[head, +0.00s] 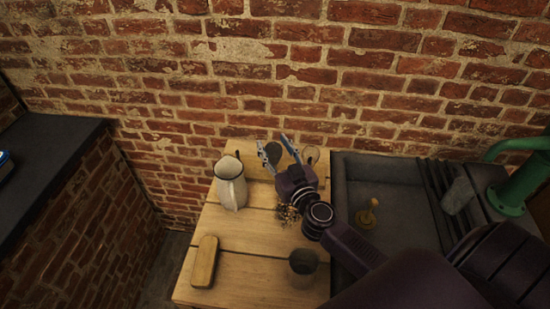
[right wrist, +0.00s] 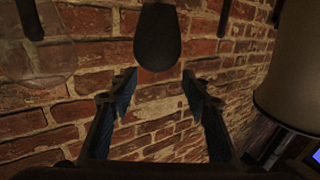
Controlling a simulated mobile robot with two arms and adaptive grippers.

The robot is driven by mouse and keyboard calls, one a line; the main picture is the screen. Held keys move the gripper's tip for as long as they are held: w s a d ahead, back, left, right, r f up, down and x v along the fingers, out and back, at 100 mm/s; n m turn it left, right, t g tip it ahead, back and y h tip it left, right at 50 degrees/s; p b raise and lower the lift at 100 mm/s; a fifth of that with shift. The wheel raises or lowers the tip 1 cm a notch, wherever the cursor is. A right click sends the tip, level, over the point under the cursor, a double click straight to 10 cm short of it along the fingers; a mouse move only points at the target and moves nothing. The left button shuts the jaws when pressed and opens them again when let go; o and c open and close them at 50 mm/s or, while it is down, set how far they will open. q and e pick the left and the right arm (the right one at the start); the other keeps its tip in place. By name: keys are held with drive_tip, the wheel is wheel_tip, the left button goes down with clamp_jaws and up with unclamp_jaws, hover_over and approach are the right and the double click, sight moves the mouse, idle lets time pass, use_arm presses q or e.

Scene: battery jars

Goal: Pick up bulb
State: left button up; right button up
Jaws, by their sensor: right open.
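My right gripper (head: 273,141) is open and empty above the back of the wooden table (head: 240,265). Its two spread fingers (right wrist: 160,76) also show in the right wrist view. A dark rounded object (head: 272,155) is seen between the fingers; it shows in the right wrist view (right wrist: 158,42) at the top centre, ahead of the fingertips and apart from them. A clear, round glass-like thing (head: 311,154) stands just right of the gripper and shows faintly at upper left in the wrist view (right wrist: 38,48). I cannot tell for sure which is the bulb. My left gripper is not in view.
A cream pitcher (head: 231,184) stands left of the gripper and shows in the wrist view (right wrist: 292,75). A wooden block (head: 205,262), a dark cup (head: 303,262) and a small pile (head: 287,214) are on the table. A dark sink (head: 400,205) lies right; a brick wall (head: 180,80) is behind.

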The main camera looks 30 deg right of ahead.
sight(276, 157)
drive_tip(key=f+b, duration=0.1)
drive_tip(key=f, duration=0.1)
drive_tip(key=f+b, duration=0.1)
drive_tip(key=f, duration=0.1)
drive_tip(key=shift+s+d, duration=0.1)
drive_tip(key=shift+d, duration=0.1)
drive_tip(key=shift+w+d+r+p, duration=0.15)
drive_tip(key=shift+w+r+p, duration=0.05)
drive_tip(key=shift+w, duration=0.3)
drive_tip(key=shift+w+d+r+p, duration=0.1)
drive_tip(key=shift+w+r+p, duration=0.1)
drive_tip(key=shift+w, duration=0.5)
drive_tip(key=shift+w+d, duration=0.15)
drive_tip(key=shift+w, duration=1.15)
drive_tip(key=shift+w+d, duration=0.1)
drive_tip(key=shift+w, duration=1.15)
drive_tip(key=shift+c, duration=0.9)
drive_tip(key=c, duration=0.7)
use_arm(q)
drive_tip(key=shift+d+f, duration=1.2)
drive_tip(key=shift+d, duration=0.05)
use_arm(e)
drive_tip(key=shift+c, duration=0.6)
use_arm(q)
drive_tip(key=shift+d, duration=0.1)
use_arm(e)
drive_tip(key=shift+f, duration=0.1)
drive_tip(key=shift+c, duration=0.3)
